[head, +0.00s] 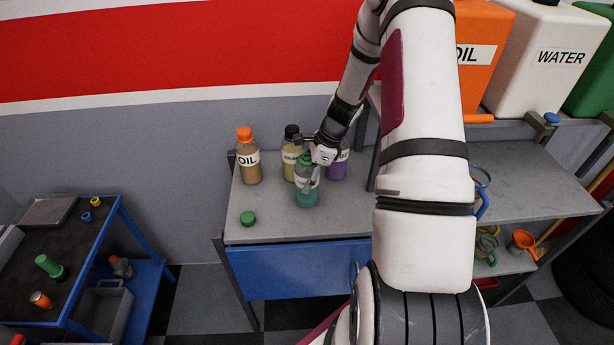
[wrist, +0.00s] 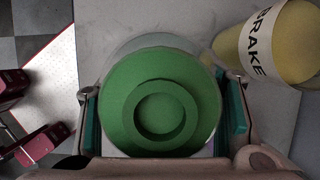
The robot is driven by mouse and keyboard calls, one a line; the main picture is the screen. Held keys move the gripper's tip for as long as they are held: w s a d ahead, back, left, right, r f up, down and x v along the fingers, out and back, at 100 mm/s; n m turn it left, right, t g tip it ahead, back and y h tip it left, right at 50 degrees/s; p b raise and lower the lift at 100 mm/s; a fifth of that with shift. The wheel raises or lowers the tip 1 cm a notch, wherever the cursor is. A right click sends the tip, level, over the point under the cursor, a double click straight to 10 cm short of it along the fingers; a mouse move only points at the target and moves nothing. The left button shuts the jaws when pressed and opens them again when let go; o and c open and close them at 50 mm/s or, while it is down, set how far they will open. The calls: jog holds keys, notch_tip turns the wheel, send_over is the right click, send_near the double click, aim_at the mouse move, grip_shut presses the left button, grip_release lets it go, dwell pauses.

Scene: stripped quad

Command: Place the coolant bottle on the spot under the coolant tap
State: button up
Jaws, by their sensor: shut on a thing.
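The coolant bottle (head: 307,197) is a clear bottle with green-teal contents, upright at the front of the grey table. My gripper (head: 307,172) is shut around its upper part. In the wrist view the green bottle top (wrist: 160,105) shows from above, with an open round neck, between the two finger pads of my gripper (wrist: 163,112). I cannot tell whether its base touches the table. A loose green cap (head: 248,218) lies to its left. A green tank (head: 594,75) is cut off at the far right; its tap and the spot under it are not clearly visible.
An oil bottle (head: 247,165), a yellow brake bottle (head: 290,150) and a purple bottle (head: 338,166) stand behind or beside the held bottle. The oil tank (head: 484,75) and water tank (head: 540,70) sit on a raised shelf. A grey worktop (head: 530,185) lies below them.

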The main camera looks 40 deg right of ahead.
jog(key=o, duration=1.7)
jog(key=shift+f, duration=0.1)
